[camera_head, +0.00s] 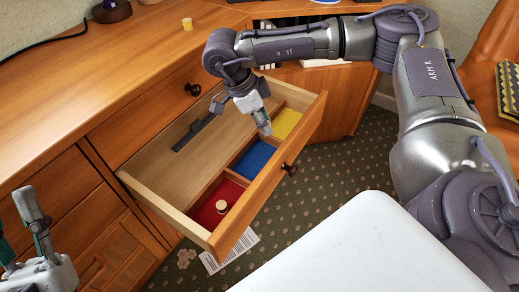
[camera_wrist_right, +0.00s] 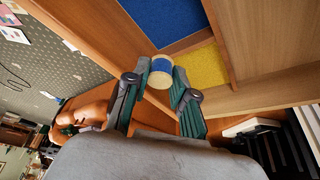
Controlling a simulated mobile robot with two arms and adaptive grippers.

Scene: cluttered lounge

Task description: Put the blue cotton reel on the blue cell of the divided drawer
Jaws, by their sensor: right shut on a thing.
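The divided drawer (camera_head: 225,232) is pulled out, with red (camera_head: 207,212), blue (camera_head: 250,160) and yellow (camera_head: 284,123) cells along its front. My right gripper (camera_head: 264,127) points down above the drawer, near the border of the blue and yellow cells. In the wrist view it (camera_wrist_right: 160,82) is shut on the blue cotton reel (camera_wrist_right: 160,73), whose pale end and blue side show. The reel is hard to make out in the head view. My left gripper (camera_head: 17,220) is at the lower left, empty, its fingers apart.
A pale-topped reel (camera_head: 221,206) stands in the red cell. A yellow reel (camera_head: 187,24) is on the desk top (camera_head: 90,85). A dark flat object (camera_head: 195,133) lies in the drawer's long rear compartment. A white surface (camera_head: 360,250) fills the lower right foreground.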

